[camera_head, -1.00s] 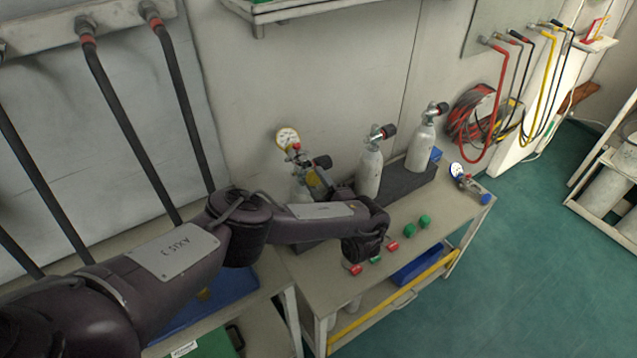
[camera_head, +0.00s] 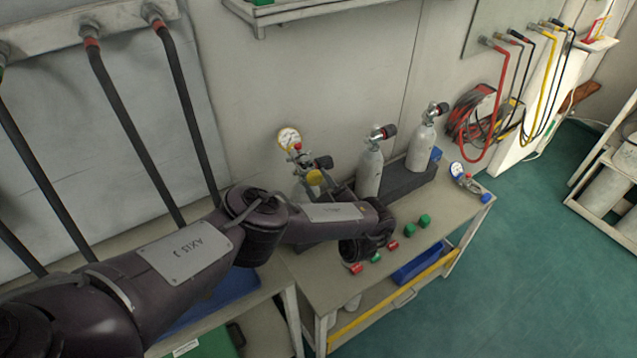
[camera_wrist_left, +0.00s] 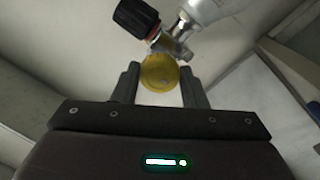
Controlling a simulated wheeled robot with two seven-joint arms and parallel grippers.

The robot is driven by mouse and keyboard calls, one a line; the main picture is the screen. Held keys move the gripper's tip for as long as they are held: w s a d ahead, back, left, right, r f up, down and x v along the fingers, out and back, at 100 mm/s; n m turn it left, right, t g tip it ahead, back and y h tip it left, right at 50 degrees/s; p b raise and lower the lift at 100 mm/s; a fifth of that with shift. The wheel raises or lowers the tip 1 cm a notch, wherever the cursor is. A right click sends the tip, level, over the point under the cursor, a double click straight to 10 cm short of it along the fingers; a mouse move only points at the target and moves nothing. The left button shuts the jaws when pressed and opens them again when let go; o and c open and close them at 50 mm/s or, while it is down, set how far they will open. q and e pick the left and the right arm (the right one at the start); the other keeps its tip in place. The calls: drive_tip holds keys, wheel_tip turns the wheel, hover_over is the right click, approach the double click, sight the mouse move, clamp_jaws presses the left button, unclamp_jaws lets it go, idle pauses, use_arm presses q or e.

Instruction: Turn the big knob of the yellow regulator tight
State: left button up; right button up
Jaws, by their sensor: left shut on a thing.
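The yellow regulator's round big knob (camera_wrist_left: 157,72) sits between the two fingers of my left gripper (camera_wrist_left: 160,84) in the left wrist view. The knob (camera_head: 314,177) also shows in the head view, against the valve of the leftmost cylinder. The left gripper is shut on it, its fingers on either side. A black valve knob (camera_wrist_left: 137,17) and the metal valve are just beyond it. A gauge with a yellow rim (camera_head: 288,138) stands above, with a small red part (camera_head: 297,147) below it. My arm hides much of this cylinder. My right gripper is not in view.
Two more grey cylinders (camera_head: 369,174) (camera_head: 421,144) stand to the right in a dark rack (camera_head: 406,180). Red and green caps (camera_head: 424,221) lie on the bench (camera_head: 312,270). A blue-capped gauge assembly (camera_head: 467,180) lies at the bench's right end. A wall is close behind.

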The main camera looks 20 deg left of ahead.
use_arm(q)
drive_tip(key=shift+s+d+f, duration=0.1)
drive_tip(key=shift+f, duration=0.05)
drive_tip(key=o, duration=1)
drive_tip(key=shift+s+d+p, duration=0.2)
drive_tip(key=shift+d+p, duration=0.05)
drive_tip(key=shift+p, duration=0.15)
drive_tip(key=p+v, duration=0.3)
drive_tip(key=v, duration=0.4)
